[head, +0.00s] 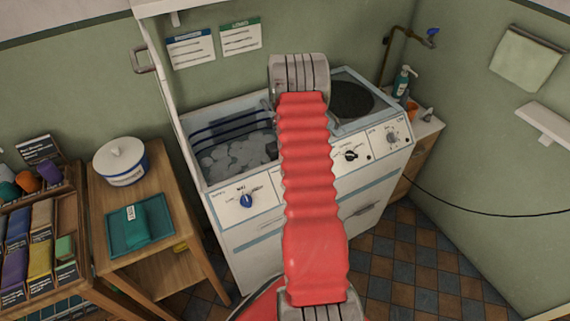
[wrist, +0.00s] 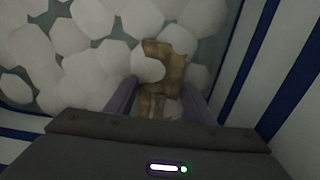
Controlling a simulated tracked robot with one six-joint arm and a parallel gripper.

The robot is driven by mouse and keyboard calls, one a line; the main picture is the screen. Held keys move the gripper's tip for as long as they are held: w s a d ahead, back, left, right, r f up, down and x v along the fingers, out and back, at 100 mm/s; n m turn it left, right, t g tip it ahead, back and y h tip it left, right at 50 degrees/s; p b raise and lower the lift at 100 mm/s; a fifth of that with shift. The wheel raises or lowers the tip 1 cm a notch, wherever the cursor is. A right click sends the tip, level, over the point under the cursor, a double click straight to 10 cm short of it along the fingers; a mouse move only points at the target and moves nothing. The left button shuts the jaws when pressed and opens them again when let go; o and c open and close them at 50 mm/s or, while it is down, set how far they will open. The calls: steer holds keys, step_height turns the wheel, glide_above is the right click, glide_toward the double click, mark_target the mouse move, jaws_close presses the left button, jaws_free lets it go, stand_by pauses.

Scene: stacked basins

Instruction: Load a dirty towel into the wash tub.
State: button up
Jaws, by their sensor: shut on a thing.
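The wash tub (head: 190,165) is the open left basin of a white twin-tub machine, with white foam (head: 235,157) in it. In the wrist view my gripper (wrist: 158,97) is down inside the tub, close over the foam. Its two fingers are shut on a brownish, stained towel (wrist: 172,70) that lies among the suds, partly covered by foam. The tub's white wall with blue stripes (wrist: 245,60) is close on the right. In the head view my gripper and the towel are hidden behind my red arm.
The spin tub with a dark round opening (head: 352,98) is at the right of the machine. A wooden stand holds a lidded pot (head: 122,162) and a teal folded cloth on a tray (head: 112,232). A shelf of coloured cloths (head: 40,240) stands far left. A cable (head: 480,208) hangs at right.

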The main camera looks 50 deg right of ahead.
steer(key=shift+f, duration=1.45)
steer(key=o, duration=1.2)
steer(key=shift+c, duration=0.2)
step_height(320, 180, up, 30)
stand_by(0.5)
stand_by(0.5)
